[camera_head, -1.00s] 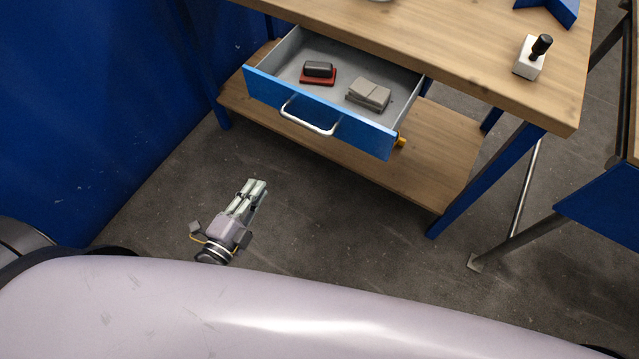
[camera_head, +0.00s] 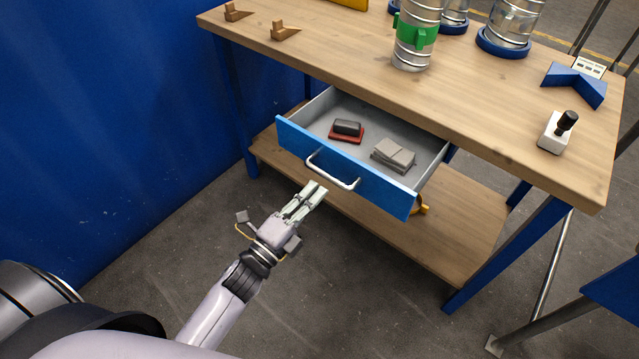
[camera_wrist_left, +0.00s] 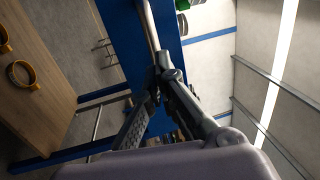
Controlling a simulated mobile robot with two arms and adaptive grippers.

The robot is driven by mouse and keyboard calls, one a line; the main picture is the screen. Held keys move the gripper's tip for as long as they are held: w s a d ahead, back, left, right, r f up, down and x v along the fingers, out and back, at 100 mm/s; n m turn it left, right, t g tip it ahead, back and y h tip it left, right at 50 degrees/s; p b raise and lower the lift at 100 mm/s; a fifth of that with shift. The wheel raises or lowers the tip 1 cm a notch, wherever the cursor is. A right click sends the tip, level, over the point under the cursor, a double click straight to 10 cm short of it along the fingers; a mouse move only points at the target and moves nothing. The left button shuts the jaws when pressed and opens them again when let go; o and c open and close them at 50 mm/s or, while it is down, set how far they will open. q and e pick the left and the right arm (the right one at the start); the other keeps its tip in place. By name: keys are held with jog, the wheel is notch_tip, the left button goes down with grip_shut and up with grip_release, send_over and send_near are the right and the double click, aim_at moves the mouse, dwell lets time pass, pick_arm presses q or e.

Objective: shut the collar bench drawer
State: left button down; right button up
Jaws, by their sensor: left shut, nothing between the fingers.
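The collar bench drawer (camera_head: 348,170) stands open under the wooden bench top. It has a blue front and a white bar handle (camera_head: 332,172). Inside lie a dark block on a red base (camera_head: 347,130) and a grey block (camera_head: 393,154). My left gripper (camera_head: 318,190) is shut and empty, close in front of the drawer front, just below the left part of the handle. Whether it touches is hard to tell. In the left wrist view the fingers (camera_wrist_left: 158,72) are close to the blue drawer front (camera_wrist_left: 130,50) and the handle bar (camera_wrist_left: 148,22). My right gripper is not in view.
The bench top (camera_head: 470,110) carries a duct piece with a green collar (camera_head: 415,38), metal cylinders, wooden wedges, a blue angled block (camera_head: 574,84) and a white block with a black knob (camera_head: 556,132). A lower shelf (camera_head: 380,222) runs beneath the drawer. A blue wall stands left.

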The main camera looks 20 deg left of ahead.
pick_arm(q)
jog(key=shift+x, duration=1.1)
jog(key=shift+w, duration=0.1)
